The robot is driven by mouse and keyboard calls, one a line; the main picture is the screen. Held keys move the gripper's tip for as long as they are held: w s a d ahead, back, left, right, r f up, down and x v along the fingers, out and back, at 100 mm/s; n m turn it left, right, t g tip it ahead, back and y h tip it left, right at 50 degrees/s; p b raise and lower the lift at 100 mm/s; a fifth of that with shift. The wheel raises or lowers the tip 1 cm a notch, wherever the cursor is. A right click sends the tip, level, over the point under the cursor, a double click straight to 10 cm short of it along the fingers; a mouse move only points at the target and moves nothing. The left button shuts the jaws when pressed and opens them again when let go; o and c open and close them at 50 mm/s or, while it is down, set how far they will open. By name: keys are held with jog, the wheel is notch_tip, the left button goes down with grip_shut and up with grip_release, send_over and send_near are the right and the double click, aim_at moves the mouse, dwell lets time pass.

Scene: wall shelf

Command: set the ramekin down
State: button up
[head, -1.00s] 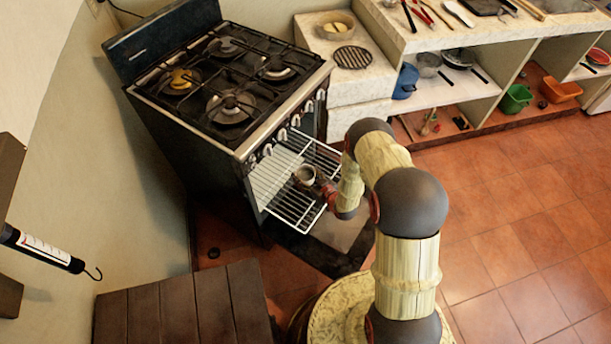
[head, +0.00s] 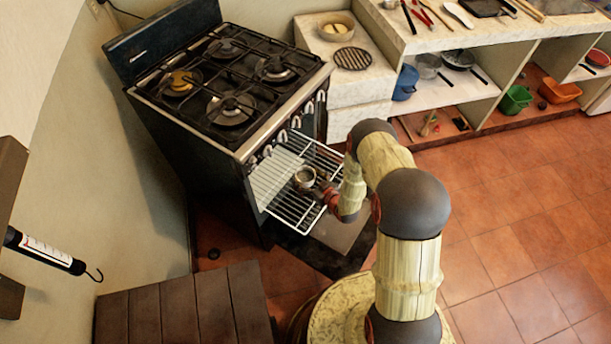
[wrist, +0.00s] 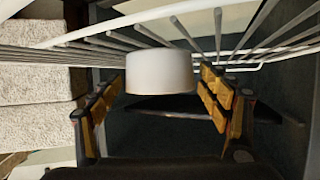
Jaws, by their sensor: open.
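The ramekin is a small white round dish (wrist: 160,72) in the wrist view, and it also shows at the oven rack in the head view (head: 305,176). It appears to rest on the wire oven rack (head: 284,207), which is pulled out of the open oven. My gripper (wrist: 163,100) is open, with one finger on each side of the ramekin. Gaps show between the fingers and the ramekin at its lower part; contact higher up is hard to tell. In the head view my gripper (head: 322,186) is small at the rack's right edge.
The black stove (head: 225,85) stands over the rack, its oven door (head: 345,232) lowered beneath. A wooden table (head: 180,308) is at the lower left. A counter (head: 360,78) with shelves stands at the back right. The tiled floor at right is clear.

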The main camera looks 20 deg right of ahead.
jog(key=p+v, duration=0.3)
jog(key=v, duration=0.8)
jog(key=w+d+r+g+h, duration=0.1)
jog(key=w+d+r, duration=0.2)
jog(key=w+r, duration=0.3)
jog(key=w+d+r+g+h, duration=0.15)
jog(key=w+r, duration=0.25)
jog(key=r, duration=0.4)
notch_tip(320, 180, up, 19)
jog(key=s+d+h, duration=0.1)
jog(key=d+h, duration=0.1)
jog(key=s+a+r+m+g+h, duration=0.1)
jog(key=s+a+r+m+g, duration=0.25)
jog(key=s+r, duration=1.05)
jog(key=s+a+r, duration=0.3)
jog(key=s, duration=0.7)
jog(key=s+a+r+g+y, duration=0.1)
jog(key=s+a+r, duration=0.2)
jog(key=s, duration=0.8)
jog(key=shift+r, duration=0.3)
